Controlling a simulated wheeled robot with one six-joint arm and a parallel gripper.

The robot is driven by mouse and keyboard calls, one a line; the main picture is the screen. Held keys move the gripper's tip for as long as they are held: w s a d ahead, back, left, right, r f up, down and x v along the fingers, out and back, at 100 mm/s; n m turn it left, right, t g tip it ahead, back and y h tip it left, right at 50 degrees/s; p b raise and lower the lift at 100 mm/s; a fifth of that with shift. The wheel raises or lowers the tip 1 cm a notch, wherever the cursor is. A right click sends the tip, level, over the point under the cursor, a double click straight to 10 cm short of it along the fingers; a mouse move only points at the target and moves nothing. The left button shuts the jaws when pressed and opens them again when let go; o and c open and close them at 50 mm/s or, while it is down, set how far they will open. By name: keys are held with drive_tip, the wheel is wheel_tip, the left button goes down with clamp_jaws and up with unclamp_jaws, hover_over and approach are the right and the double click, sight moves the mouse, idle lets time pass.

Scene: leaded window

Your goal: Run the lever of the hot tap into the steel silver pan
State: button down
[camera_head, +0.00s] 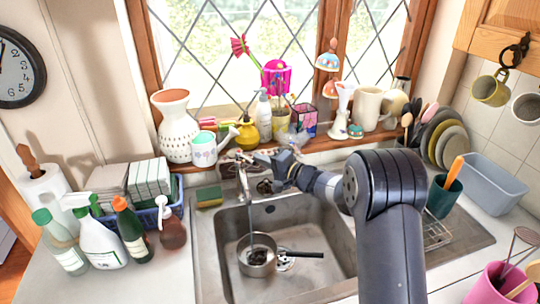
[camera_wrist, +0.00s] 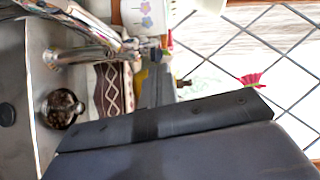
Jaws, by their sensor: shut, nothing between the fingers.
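The chrome tap (camera_head: 243,178) stands at the back of the sink, and its body also shows in the wrist view (camera_wrist: 80,54). The hot lever cannot be told apart clearly from the metal around my gripper. A thin pale line, like running water, drops from the spout into the steel silver pan (camera_head: 257,268). The pan sits in the basin, its dark handle pointing right. My gripper (camera_head: 270,161) is shut and empty, close beside the tap's top on the right. In the wrist view, dark gripper parts fill the lower middle; contact with the tap cannot be told.
The steel sink (camera_head: 207,260) has a drain beside the pan. A sponge (camera_head: 209,196) lies left of the tap. A watering can (camera_head: 203,150), yellow pot (camera_head: 247,136) and vases crowd the sill behind. Spray bottles (camera_head: 100,240) stand left; a green cup (camera_head: 443,197) stands right.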

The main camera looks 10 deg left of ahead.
drive_tip(key=shift+s+a, duration=0.1)
idle(0.3)
drive_tip(key=s+a+m+t+h+b, duration=0.2)
drive_tip(key=m+t+b, duration=0.1)
drive_tip(key=shift+s+t+h, duration=0.3)
drive_tip(key=shift+s, duration=0.2)
drive_tip(key=b+v, duration=0.2)
drive_tip(key=v, duration=0.8)
drive_tip(key=shift+s+d, duration=0.25)
drive_tip(key=shift+d, duration=0.05)
drive_tip(key=shift+w, duration=0.1)
